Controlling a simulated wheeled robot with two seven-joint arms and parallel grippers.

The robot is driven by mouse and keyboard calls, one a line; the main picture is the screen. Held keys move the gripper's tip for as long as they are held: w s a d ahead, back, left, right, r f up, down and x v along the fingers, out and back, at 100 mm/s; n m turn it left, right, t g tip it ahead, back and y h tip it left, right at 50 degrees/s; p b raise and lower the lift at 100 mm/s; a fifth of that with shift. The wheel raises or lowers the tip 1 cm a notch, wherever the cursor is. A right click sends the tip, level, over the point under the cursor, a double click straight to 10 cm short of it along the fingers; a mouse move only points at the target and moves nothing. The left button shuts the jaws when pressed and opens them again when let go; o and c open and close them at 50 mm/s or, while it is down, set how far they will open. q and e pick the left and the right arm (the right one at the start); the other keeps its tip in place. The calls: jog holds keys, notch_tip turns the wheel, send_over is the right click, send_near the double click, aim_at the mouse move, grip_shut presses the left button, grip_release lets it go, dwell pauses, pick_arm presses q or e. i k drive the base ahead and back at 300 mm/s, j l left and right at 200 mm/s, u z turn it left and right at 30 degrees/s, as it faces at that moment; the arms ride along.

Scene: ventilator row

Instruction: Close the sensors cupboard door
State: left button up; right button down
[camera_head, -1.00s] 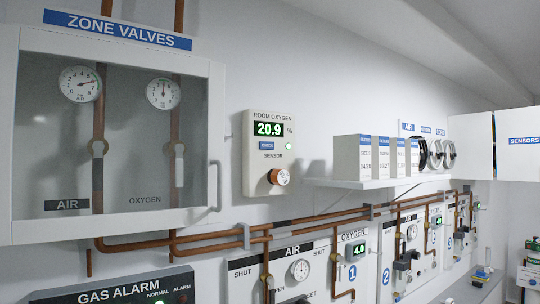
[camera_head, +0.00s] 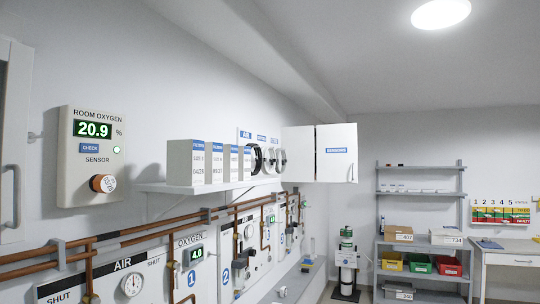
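The sensors cupboard (camera_head: 298,153) is a white box high on the left wall, past the shelf. Its white door (camera_head: 336,165) carries a blue label and has a small handle (camera_head: 350,176) near its right edge. The door appears to stand open, swung out from the wall with its labelled face toward me. A dark seam with hinge marks separates it from the cupboard's side. The cupboard's inside is hidden. Neither of my grippers is in view.
A wall shelf (camera_head: 190,187) with white boxes and dark coiled hoses is nearer than the cupboard. Copper pipes and valve panels run below.

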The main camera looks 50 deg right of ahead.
aim_at(336, 144)
jog(key=z, duration=1.95)
jog(key=i+j+u, duration=0.2)
jog(key=i, duration=0.75)
